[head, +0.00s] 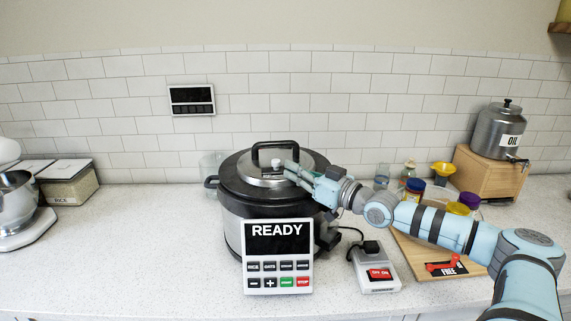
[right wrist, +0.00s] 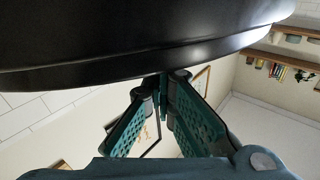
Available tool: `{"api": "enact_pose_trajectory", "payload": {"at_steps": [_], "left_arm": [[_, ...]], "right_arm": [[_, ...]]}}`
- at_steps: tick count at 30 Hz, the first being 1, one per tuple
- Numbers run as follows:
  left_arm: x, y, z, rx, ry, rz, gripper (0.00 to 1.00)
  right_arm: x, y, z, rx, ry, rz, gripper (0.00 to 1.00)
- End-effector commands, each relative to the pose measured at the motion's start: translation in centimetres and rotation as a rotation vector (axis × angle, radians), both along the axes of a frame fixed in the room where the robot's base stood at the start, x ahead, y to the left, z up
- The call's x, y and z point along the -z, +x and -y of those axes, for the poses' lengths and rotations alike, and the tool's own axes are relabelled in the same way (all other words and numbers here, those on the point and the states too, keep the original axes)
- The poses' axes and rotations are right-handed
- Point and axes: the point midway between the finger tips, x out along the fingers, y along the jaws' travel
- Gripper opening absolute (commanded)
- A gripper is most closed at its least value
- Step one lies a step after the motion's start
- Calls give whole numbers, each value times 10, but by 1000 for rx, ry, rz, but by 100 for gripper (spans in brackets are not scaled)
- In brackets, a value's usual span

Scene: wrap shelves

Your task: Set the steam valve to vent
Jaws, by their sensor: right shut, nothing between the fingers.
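A large pressure cooker (head: 231,228) stands on the counter, its dark lid closed under a black arched handle (head: 270,147). A small pale knob (head: 276,163), which looks like the steam valve, sits on the lid below the handle. Its setting is too small to read. My right gripper (head: 289,170) reaches over the lid from the right. Its fingers are shut and empty, with the tips just right of the knob; I cannot tell if they touch it. The right wrist view shows the fingers (right wrist: 165,84) close to a dark rim (right wrist: 150,60). My left gripper is out of view.
A panel (head: 278,256) reading READY stands in front of the cooker. A red-switched power box (head: 378,272) and a board (head: 409,251) with jars are at right. An oil dispenser (head: 499,130) stands behind. The counter left of the cooker is mostly clear.

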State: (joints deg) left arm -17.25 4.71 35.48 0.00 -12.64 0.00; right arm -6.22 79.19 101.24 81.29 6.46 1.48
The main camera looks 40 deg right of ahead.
Motion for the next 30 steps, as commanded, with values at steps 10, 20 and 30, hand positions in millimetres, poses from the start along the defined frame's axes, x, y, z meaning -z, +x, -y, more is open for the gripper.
{"api": "enact_pose_trajectory", "payload": {"at_steps": [10, 20, 30], "left_arm": [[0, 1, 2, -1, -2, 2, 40], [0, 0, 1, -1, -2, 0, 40], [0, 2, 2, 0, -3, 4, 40]], "right_arm": [[5, 4, 2, -1, -93, -120, 11], [-17, 19, -12, 7, -81, -28, 38], [5, 3, 1, -5, -101, -117, 38]]}}
